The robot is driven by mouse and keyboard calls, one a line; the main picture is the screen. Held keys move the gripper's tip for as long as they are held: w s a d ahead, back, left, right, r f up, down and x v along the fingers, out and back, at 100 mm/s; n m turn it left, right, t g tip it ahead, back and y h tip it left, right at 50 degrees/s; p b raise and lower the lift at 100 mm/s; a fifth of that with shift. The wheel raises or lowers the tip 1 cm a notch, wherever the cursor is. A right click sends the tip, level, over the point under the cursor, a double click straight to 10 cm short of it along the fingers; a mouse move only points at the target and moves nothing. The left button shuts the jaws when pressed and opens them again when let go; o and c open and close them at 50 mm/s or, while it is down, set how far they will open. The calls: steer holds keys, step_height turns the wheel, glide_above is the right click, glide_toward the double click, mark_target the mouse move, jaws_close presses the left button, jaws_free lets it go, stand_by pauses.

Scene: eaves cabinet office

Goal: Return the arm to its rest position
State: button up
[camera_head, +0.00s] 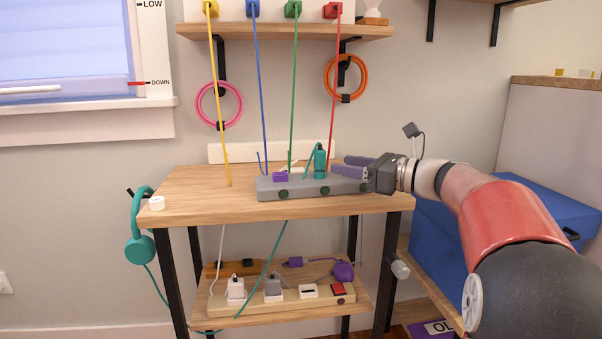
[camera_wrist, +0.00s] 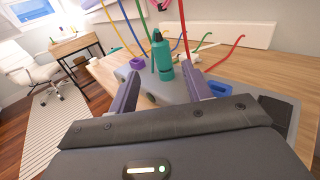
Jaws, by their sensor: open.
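My arm reaches in from the right in the head view. My gripper (camera_head: 350,167) is at the right end of the grey box (camera_head: 262,188) on the wooden table, with its fingers pointing left. In the wrist view my gripper (camera_wrist: 168,97) has its two purple fingers spread apart, with nothing held between them. A teal bottle-like piece (camera_wrist: 161,56) stands beyond the fingertips on the grey box; it also shows in the head view (camera_head: 320,161). I cannot tell whether the fingers touch the box.
Yellow, blue, green and red cords hang from the shelf (camera_head: 290,32) to the wooden table (camera_head: 200,203). A power strip (camera_head: 280,304) lies on the lower shelf. A blue box (camera_head: 430,235) stands at right, behind my arm.

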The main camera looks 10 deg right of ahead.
steer(key=s+a+f+n+g+h+p, duration=0.2)
steer(key=s+a+f+n+g+h, duration=0.25)
steer(key=s, duration=0.45)
steer(key=s+a+f+n+g+h+p, duration=0.2)
steer(key=s+a+f+n, duration=0.2)
steer(key=s+a+n, duration=0.35)
steer(key=s+d+f+n+h+p, duration=0.1)
steer(key=s+d+f+n+h, duration=0.2)
steer(key=s+n, duration=0.4)
steer(key=s+d+f+n+h+p, duration=0.2)
steer(key=s+d+f+n+h, duration=0.1)
steer(key=s+n, duration=0.4)
steer(key=shift+s+d+f+h, duration=0.35)
steer(key=shift+s+f, duration=0.35)
steer(key=shift+s, duration=0.25)
